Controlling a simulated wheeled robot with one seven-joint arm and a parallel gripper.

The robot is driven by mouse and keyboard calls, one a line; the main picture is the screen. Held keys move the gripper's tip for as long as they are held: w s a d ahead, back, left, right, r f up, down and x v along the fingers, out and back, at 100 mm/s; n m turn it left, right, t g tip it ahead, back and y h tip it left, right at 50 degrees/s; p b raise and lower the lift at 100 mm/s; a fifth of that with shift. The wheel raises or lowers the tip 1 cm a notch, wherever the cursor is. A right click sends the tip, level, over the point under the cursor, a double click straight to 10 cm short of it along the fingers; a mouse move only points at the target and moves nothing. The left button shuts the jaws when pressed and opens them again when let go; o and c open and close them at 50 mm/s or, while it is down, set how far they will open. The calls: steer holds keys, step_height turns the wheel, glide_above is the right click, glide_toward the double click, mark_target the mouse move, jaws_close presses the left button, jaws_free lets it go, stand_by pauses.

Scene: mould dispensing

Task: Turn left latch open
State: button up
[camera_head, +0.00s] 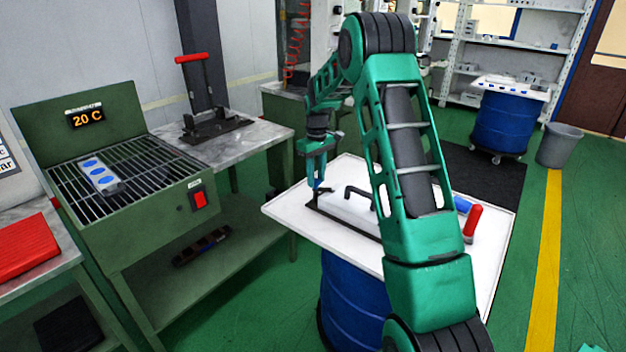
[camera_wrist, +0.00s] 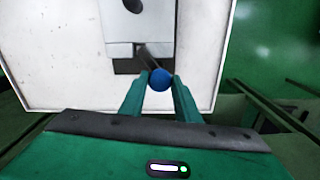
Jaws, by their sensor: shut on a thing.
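The left latch shows in the wrist view as a short dark lever (camera_wrist: 146,57) with a round blue knob (camera_wrist: 161,79) at its end. It sits at the near edge of a pale grey block (camera_wrist: 120,38) on the white board (camera_wrist: 62,85). My gripper (camera_wrist: 160,88) has its two green fingers on either side of the blue knob, closed on it. In the head view my gripper (camera_head: 317,184) is at the left part of the white tabletop (camera_head: 285,208), by a dark latch piece. My arm hides much of the fixture there.
The tabletop rests on a blue barrel (camera_head: 350,305). A black handle (camera_head: 360,192) stands right of my gripper, and a red cylinder (camera_head: 472,223) lies farther right. At left are a green grill unit (camera_head: 150,225) reading 20 C and a bench with a red-handled press (camera_head: 192,57).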

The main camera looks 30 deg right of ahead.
mark_target(316, 180)
steer(key=n, duration=0.5)
steer(key=shift+a+n, duration=0.1)
steer(key=shift+n, duration=0.3)
steer(key=n, duration=0.4)
steer(key=shift+n, duration=0.4)
steer(key=o, duration=1)
steer(key=shift+o, duration=0.2)
steer(key=shift+r, duration=0.25)
step_height(316, 180, up, 10)
steer(key=shift+r, duration=0.15)
